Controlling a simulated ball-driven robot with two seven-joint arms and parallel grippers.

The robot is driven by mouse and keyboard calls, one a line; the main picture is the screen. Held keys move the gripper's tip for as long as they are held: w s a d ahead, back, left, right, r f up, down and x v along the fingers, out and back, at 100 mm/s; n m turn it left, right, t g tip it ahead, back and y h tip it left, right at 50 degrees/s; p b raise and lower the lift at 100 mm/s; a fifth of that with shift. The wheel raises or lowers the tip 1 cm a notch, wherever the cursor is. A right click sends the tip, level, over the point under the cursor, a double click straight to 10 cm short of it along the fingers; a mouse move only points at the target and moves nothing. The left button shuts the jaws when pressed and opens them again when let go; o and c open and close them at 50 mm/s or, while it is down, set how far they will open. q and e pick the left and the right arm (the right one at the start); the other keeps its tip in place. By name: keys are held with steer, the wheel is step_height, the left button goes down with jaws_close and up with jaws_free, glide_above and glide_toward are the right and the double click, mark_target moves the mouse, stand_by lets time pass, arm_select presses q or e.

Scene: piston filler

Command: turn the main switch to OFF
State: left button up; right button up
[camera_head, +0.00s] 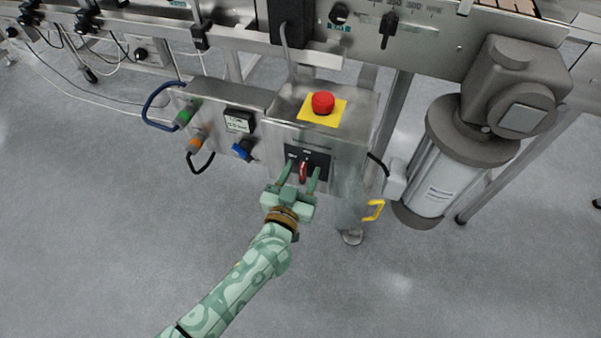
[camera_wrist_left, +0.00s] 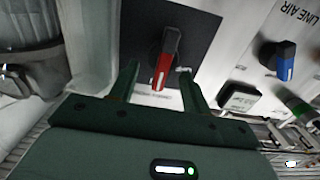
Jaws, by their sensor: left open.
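The main switch (camera_head: 303,172) is a red handle on a black plate on the front of the steel control box. In the left wrist view the red handle (camera_wrist_left: 165,66) has a dark upper end and slants slightly across the black plate (camera_wrist_left: 200,28). My left gripper (camera_head: 300,176) is open, with one finger on each side of the handle. In the wrist view its fingers (camera_wrist_left: 158,75) reach toward the plate, and the handle lies between them with gaps. The lettering around the switch is too small to read surely. My right gripper is not in view.
A red emergency button (camera_head: 322,103) on a yellow plate tops the box. Left of the switch are a blue knob (camera_head: 243,149), a small display (camera_head: 239,121), and green (camera_head: 184,117) and orange (camera_head: 196,141) controls. A yellow handle (camera_head: 374,210) and a large motor (camera_head: 445,160) stand right.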

arm_select(q)
jaws_close()
